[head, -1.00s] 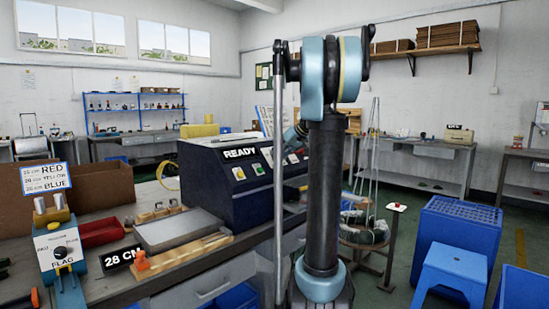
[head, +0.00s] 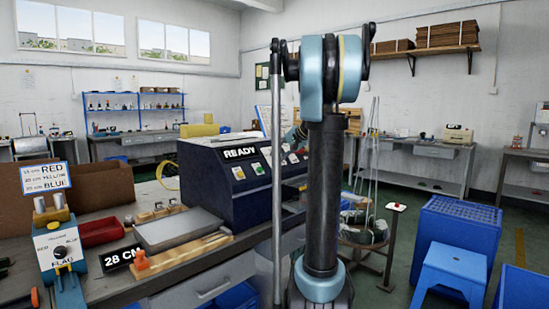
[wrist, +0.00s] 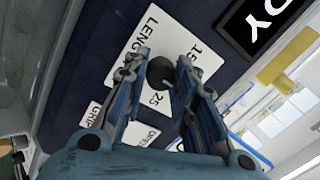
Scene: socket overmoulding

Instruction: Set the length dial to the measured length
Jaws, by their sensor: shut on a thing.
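In the wrist view the length dial is a dark round knob (wrist: 160,72) on a white plate (wrist: 148,38) lettered LENGTH, with 15 and 25 readable beside it. My gripper (wrist: 162,60) has its two blue fingers on either side of the knob and is shut on it. The knob's pointer cannot be made out, and the fingers hide part of the scale. In the head view a black display (head: 119,257) reads 28 CM. The dark blue machine (head: 222,190) shows READY; my arm hides its right part and my gripper there.
A second white plate (wrist: 97,112) lettered GRIP lies close to the fingers. On the bench stand a FLAG dial box (head: 58,250), a colour card (head: 46,177), a red tray (head: 100,232) and a grey flat block (head: 178,229). A blue stool (head: 452,265) stands on the floor at right.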

